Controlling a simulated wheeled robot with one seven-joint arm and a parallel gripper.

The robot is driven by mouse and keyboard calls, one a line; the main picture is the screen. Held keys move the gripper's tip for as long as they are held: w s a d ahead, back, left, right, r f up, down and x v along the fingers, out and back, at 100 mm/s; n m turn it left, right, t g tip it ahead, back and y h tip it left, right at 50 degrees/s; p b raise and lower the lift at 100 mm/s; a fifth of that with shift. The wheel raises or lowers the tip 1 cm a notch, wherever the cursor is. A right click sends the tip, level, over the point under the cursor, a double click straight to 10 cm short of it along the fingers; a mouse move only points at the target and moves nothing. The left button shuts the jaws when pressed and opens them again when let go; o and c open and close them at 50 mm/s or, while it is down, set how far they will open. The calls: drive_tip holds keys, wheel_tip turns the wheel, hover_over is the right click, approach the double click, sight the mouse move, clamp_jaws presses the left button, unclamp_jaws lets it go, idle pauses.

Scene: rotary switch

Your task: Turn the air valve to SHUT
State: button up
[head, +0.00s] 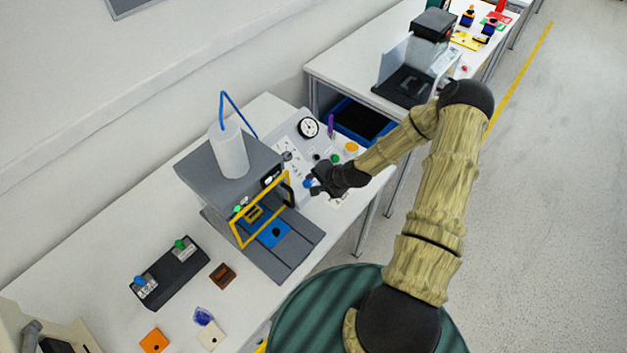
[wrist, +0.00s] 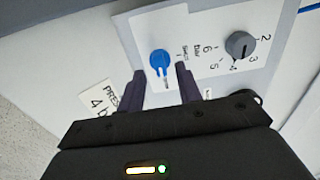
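The air valve is a blue knob (wrist: 159,61) on a light grey panel (wrist: 208,22) in the wrist view. A narrow pale bar points from it toward my gripper. Small lettering beside it is too small to read surely. My gripper (wrist: 161,73) is open, with its dark fingertips on either side of the knob's near end; contact cannot be told. In the head view my gripper (head: 314,187) is at the panel's front, and the blue knob (head: 307,183) shows just beside it.
A grey numbered dial (wrist: 240,44) sits right of the knob. A printed card (wrist: 96,98) lies left of my gripper. The panel also bears a round gauge (head: 308,127). A grey press (head: 228,165) with a yellow guard stands close on the left.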

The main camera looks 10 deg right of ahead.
drive_tip(key=shift+x, duration=0.95)
drive_tip(key=shift+c, duration=0.4)
clamp_jaws()
